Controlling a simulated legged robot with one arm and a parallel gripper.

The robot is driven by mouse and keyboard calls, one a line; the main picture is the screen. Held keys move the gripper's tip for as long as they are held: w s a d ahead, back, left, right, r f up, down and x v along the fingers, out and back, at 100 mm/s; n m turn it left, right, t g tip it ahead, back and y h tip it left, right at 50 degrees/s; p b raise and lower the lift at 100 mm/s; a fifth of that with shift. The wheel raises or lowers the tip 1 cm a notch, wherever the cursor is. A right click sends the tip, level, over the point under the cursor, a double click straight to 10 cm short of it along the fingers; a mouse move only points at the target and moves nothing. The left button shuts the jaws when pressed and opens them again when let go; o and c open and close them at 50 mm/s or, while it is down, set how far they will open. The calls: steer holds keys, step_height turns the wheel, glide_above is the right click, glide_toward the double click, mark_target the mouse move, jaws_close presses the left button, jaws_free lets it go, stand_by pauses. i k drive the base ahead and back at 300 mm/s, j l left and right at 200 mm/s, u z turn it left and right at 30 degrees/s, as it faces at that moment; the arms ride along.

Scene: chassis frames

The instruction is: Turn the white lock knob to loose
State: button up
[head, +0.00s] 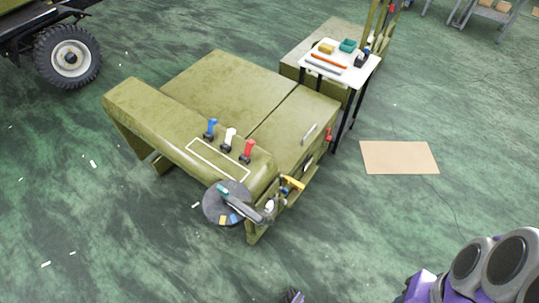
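A white knob or lever (230,137) on a dark base stands upright on the sloped top of the olive-green chassis unit (225,80), between a blue one (211,128) and a red one (248,150). A small white piece (269,206) also shows beside the round grey disc at the unit's front corner. I cannot tell from this view which of the two is the lock knob, or its setting. A small dark and purple part at the bottom edge may be my gripper (291,296); it is cut off by the frame, well apart from the unit, and its fingers cannot be made out.
The grey disc (211,207) carries coloured blocks and a dark handle. A yellow handle (292,183) sits just right of it. A white-topped table (341,66) with tools stands behind. A tan mat (399,157) lies on the green floor. The floor in front is mostly clear.

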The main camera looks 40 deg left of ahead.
mark_target(270, 207)
steer(key=i+u, duration=0.2)
steer(key=u, duration=0.3)
steer(key=i+l+u, duration=0.2)
steer(key=u, duration=0.3)
steer(key=i+l+u, duration=0.15)
steer(key=u, duration=0.35)
steer(key=i+l+u, duration=0.1)
steer(key=l+u, duration=0.25)
steer(key=u, duration=0.15)
steer(key=i+l+u, duration=0.15)
steer(key=u, duration=0.35)
steer(key=l+u, duration=0.35)
steer(key=u, duration=0.15)
steer(key=i+l+u, duration=0.1)
steer(key=l+u, duration=0.2)
steer(key=u, duration=0.15)
steer(key=l+u, duration=0.3)
steer(key=u, duration=0.2)
steer(key=l+u, duration=1.1)
steer(key=k+j+z, duration=0.1)
steer(key=j, duration=0.3)
steer(key=k+j+z, duration=0.1)
steer(key=j, duration=0.25)
steer(key=k+j, duration=0.3)
steer(key=j+z, duration=0.05)
